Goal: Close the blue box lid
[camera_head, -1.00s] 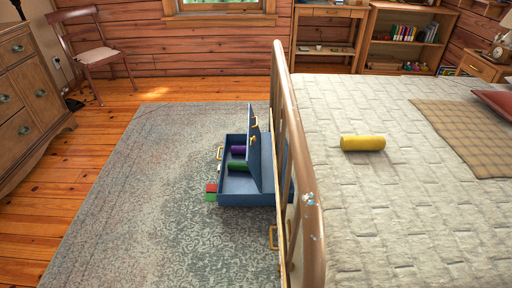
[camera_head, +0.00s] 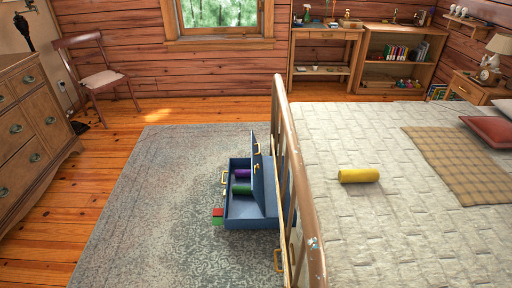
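The blue box (camera_head: 246,211) sits on the rug beside the bed's footboard. Its lid (camera_head: 258,177) stands open, raised nearly upright on the side by the footboard. A purple cylinder (camera_head: 242,174) and a green cylinder (camera_head: 241,190) lie inside the box. Yellow handles show on the box and the lid. The footboard hides part of the box's right side. Neither of my grippers is in view.
The bed (camera_head: 400,240) with its wooden footboard (camera_head: 297,180) fills the right side, with a yellow cylinder (camera_head: 358,175) on it. The rug (camera_head: 140,220) is clear further left. A dresser (camera_head: 28,140) and chair (camera_head: 95,75) stand at left.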

